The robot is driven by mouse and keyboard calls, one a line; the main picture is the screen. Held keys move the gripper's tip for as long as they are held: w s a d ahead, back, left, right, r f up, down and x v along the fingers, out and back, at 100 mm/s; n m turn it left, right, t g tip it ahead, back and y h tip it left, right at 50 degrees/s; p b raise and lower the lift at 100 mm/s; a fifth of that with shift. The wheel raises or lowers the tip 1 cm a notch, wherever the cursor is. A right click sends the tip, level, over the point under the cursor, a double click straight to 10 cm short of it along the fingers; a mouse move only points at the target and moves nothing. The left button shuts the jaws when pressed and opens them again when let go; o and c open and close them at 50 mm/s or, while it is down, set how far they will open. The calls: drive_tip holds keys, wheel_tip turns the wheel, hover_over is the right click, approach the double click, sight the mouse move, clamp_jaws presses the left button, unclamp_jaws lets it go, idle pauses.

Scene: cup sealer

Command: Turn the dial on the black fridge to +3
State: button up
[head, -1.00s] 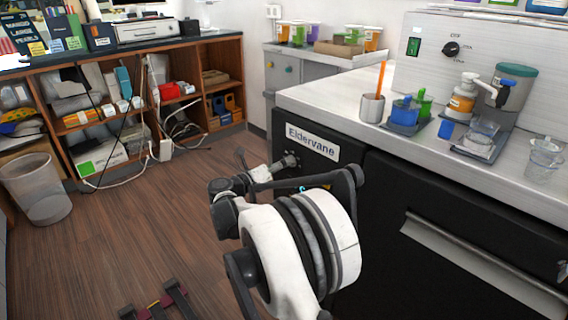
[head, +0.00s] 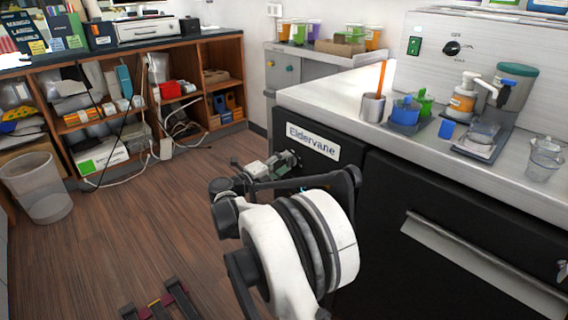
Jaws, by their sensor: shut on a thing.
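The black fridge (head: 385,200) stands under the white counter, with an "Eldervane" label (head: 313,142) at its upper left.
A steel cup (head: 372,107) with an orange stick, a blue container (head: 404,112) and a dispenser stand on the counter. The fridge drawer handle (head: 480,265) juts out at the lower right. Wood floor (head: 130,230) is open at left.

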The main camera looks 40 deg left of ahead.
drive_tip(key=shift+n, duration=0.4)
drive_tip(key=o, duration=1.1)
drive_tip(key=s, duration=0.4)
drive_tip(key=s+a, duration=0.1)
drive_tip(key=s, duration=0.7)
drive_tip(key=shift+a, duration=0.35)
